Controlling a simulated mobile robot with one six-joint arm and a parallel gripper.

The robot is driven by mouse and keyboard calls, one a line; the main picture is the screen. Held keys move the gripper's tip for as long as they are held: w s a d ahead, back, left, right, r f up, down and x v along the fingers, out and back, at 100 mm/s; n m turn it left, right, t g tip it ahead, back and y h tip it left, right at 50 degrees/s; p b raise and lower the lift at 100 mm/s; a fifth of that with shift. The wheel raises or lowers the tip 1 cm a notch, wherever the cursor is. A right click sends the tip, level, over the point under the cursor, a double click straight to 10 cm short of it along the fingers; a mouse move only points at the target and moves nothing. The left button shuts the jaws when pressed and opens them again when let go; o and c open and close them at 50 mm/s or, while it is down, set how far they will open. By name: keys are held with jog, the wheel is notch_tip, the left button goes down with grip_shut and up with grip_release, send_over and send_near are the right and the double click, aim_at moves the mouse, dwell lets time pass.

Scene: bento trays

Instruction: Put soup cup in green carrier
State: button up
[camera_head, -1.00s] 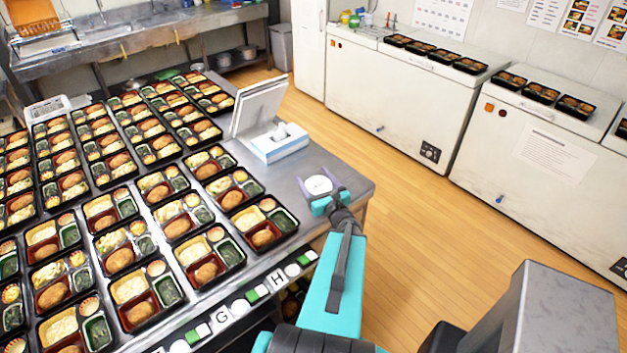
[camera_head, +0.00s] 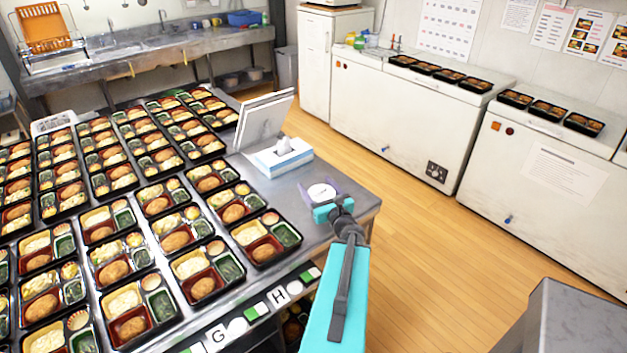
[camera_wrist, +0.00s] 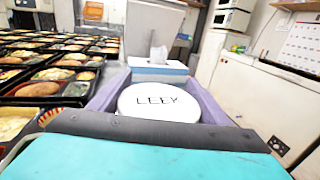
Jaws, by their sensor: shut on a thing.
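The soup cup (camera_head: 321,192) shows as a round white lid over the right end of the steel table. In the wrist view the cup's lid (camera_wrist: 160,101) reads "LEEK" and lies between two purple finger pads. My gripper (camera_head: 320,187) is shut on the cup, with a finger on each side. The cup's body is hidden below its lid and behind the gripper. I cannot tell whether its base touches the table. No green carrier can be made out in either view.
The steel table (camera_head: 348,222) holds rows of bento trays (camera_head: 265,238) to the left. A tissue box (camera_head: 283,157) and a tilted panel (camera_head: 264,120) stand just beyond the cup. White chest freezers (camera_head: 415,120) line the far wall. Wooden floor (camera_head: 440,235) is open between.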

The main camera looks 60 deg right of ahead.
jog(key=shift+w+d+f+b, duration=0.3)
jog(key=shift+w+d+b, duration=0.5)
jog(key=shift+b, duration=1.7)
jog(key=shift+d+b, duration=0.25)
jog(key=shift+b, duration=0.45)
jog(key=shift+w+d+f+b, duration=0.1)
jog(key=shift+w+d+b, duration=0.1)
jog(key=shift+b, duration=0.85)
jog(key=b, duration=0.5)
jog(key=shift+w+d, duration=0.35)
jog(key=shift+d, duration=0.05)
jog(key=b, duration=0.5)
jog(key=shift+w+d, duration=0.2)
jog(key=shift+d, duration=0.15)
jog(key=w+d, duration=0.4)
jog(key=d, duration=0.1)
jog(key=shift+w+d+f+p, duration=0.15)
jog(key=shift+d+p, duration=0.15)
jog(key=shift+p, duration=0.1)
jog(key=shift+w+d+f, duration=0.15)
jog(key=shift+d+f, duration=0.05)
jog(key=shift+f, duration=0.7)
jog(key=shift+w+d+f, duration=0.1)
jog(key=shift+d+f, duration=0.05)
jog(key=shift+f, duration=0.75)
